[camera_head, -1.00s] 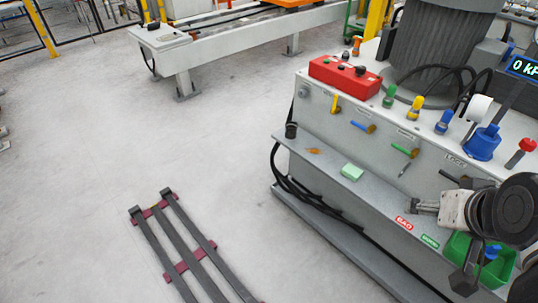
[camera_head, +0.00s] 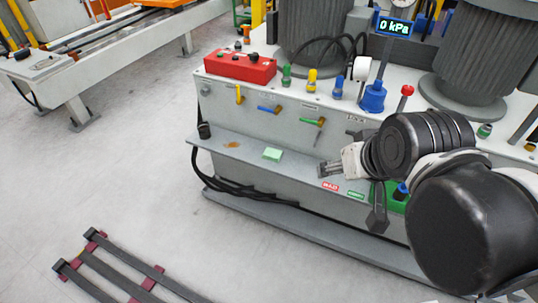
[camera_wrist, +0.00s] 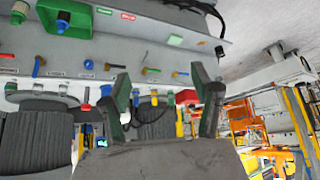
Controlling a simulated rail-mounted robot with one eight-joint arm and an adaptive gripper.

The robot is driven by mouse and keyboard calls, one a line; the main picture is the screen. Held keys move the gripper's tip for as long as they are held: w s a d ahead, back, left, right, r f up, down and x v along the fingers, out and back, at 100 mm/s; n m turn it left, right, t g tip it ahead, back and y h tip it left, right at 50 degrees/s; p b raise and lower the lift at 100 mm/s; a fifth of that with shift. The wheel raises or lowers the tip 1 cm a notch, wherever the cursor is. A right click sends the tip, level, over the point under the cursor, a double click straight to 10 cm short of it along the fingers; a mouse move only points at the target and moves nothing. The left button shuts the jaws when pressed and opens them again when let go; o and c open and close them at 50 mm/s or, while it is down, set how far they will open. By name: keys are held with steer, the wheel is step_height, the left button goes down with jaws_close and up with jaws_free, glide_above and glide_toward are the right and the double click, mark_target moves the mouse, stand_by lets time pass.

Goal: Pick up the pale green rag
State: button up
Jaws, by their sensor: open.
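The pale green rag (camera_head: 272,153) lies as a small flat folded block on the grey shelf (camera_head: 229,152) along the front of the machine. It also shows in the wrist view (camera_wrist: 175,40), where the scene appears upside down. My gripper (camera_head: 326,170) is to the right of the rag in the head view, apart from it. In the wrist view, its two fingers (camera_wrist: 165,85) are spread with nothing between them, and the rag shows beyond them.
Coloured valve handles (camera_head: 268,109) stick out above the shelf. A green bin (camera_head: 393,196) is behind my arm. Open floor (camera_head: 120,175) lies left.

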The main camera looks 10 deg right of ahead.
stand_by(0.5)
steer(key=o, duration=0.7)
